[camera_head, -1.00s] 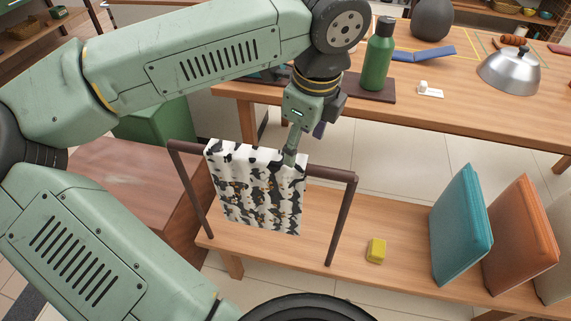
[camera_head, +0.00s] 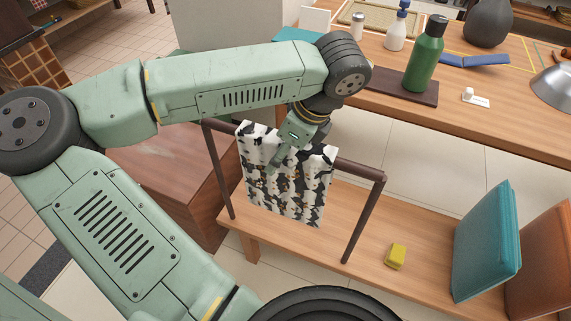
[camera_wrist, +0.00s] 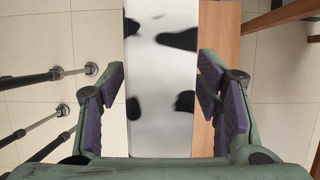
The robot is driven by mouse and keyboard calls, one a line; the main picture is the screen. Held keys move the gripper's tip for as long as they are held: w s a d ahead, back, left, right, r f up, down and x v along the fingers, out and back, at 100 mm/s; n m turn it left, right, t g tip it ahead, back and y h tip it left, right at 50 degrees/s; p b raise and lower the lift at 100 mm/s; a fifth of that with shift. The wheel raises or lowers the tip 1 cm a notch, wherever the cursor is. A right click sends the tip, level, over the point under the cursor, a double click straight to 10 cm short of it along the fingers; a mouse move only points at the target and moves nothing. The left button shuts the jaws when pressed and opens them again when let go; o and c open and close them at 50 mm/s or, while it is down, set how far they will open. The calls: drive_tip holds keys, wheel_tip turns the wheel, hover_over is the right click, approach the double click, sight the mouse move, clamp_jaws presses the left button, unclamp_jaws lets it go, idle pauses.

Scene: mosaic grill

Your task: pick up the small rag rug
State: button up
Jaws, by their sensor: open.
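The small rag rug (camera_head: 290,190) is white with black and some brown patches. It hangs over the bar of a dark brown rack (camera_head: 345,163) that stands on a low wooden bench. Whether the fingers touch the rug cannot be told.
The bench (camera_head: 335,210) also bears a yellow block (camera_head: 396,256), a teal cushion-like block (camera_head: 487,240) and an orange one (camera_head: 540,260). Behind is a table (camera_head: 470,130) with a green bottle (camera_head: 426,55). A brown wooden box (camera_head: 170,180) stands left of the rack.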

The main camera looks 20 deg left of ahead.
drive_tip(key=shift+a+f, duration=0.2)
drive_tip(key=shift+f, duration=0.3)
drive_tip(key=shift+f+b, duration=0.25)
drive_tip(key=shift+b, duration=0.65)
idle(0.5)
clamp_jaws()
idle(0.6)
